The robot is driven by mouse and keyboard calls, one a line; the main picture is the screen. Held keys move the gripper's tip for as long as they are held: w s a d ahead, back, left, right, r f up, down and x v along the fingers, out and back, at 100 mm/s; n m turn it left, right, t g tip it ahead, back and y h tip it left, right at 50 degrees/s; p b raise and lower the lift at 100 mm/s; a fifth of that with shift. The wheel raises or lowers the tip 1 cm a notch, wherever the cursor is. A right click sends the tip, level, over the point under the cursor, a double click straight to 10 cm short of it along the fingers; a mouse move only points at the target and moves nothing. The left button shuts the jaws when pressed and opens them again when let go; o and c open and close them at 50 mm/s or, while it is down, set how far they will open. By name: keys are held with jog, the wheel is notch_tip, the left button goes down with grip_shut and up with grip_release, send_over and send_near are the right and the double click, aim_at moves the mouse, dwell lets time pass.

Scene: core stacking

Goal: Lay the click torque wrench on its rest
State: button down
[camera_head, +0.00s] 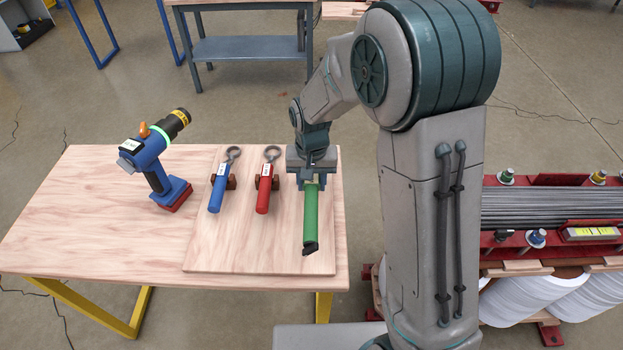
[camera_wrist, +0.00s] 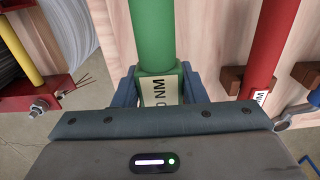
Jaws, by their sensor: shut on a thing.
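The green-handled torque wrench (camera_head: 311,218) is in my gripper (camera_head: 314,184) at the right side of the wooden board (camera_head: 262,258). Its black end points toward the front edge of the board. In the wrist view the blue fingers of my gripper (camera_wrist: 158,88) are shut on both sides of the wrench (camera_wrist: 153,40), at its white label reading "NM". Its head is hidden behind my gripper. I see no rest under it, and whether it touches the board cannot be told.
A blue wrench (camera_head: 217,190) and a red wrench (camera_head: 264,192) lie on brown rests to the left of the green one. A blue cordless tool (camera_head: 155,165) stands farther left on the table (camera_head: 80,220). A red rack (camera_head: 553,238) stands on the right.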

jog(key=shift+f, duration=0.15)
jog(key=c, duration=0.8)
grip_release()
notch_tip(320, 180, up, 14)
jog(key=shift+s+f+p, duration=0.1)
jog(key=shift+p, duration=0.35)
jog(key=s+d+r+t+p, duration=0.1)
jog(key=s+d+r, duration=0.1)
jog(key=s+d, duration=0.2)
jog(key=s+d+r+p, duration=0.2)
jog(key=s+d, duration=0.3)
jog(key=s, duration=0.3)
jog(key=s+d+r+t+p, duration=0.1)
jog(key=s+d+r, duration=0.1)
jog(key=s+d, duration=0.2)
jog(key=shift+s+d+r+t+p, duration=0.1)
jog(key=shift+s+d+t+p, duration=0.1)
jog(key=shift+s, duration=0.35)
jog(key=shift+s+d+r+t+p, duration=0.1)
jog(key=shift+s+d+p, duration=0.1)
jog(key=shift+s, duration=0.35)
